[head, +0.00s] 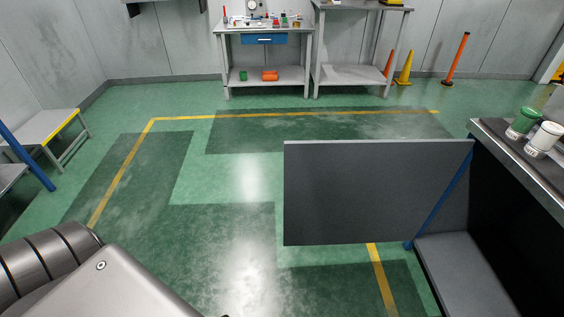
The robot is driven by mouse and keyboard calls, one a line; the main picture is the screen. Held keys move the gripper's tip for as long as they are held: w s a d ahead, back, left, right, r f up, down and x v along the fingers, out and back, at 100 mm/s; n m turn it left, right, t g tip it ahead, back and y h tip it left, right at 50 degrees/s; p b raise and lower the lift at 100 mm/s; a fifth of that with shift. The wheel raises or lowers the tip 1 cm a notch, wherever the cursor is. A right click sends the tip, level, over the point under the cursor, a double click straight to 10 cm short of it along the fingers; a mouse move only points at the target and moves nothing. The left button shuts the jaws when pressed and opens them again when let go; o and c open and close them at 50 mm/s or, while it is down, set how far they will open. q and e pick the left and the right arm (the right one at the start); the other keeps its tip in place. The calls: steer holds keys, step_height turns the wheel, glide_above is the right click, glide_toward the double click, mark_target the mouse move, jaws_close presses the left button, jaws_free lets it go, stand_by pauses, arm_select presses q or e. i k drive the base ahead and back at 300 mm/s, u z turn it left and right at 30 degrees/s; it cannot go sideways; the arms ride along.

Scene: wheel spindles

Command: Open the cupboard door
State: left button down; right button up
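The cupboard (490,139) stands at the right edge, with its dark inside and a grey lower shelf (462,262) showing. The cupboard door (372,195), a flat dark grey panel, stands out to the left from the cupboard's far side, so the front is open. No handle can be made out on the door's visible face. My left arm comes in at the lower left, well apart from the door, and its gripper is out of view. My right gripper is not in view.
A green-lidded jar (522,123) and a white-lidded jar (544,138) stand on the cupboard top. A workbench (225,58) and a second table (348,75) stand at the back, with orange and yellow cones (405,68) beside them. A low bench (45,125) is at left. The middle floor is clear.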

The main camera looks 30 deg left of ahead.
mark_target(336, 192)
steer(key=u, duration=0.55)
steer(key=k, duration=0.65)
steer(key=u, duration=0.8)
steer(key=i, duration=1.35)
steer(key=z, duration=0.5)
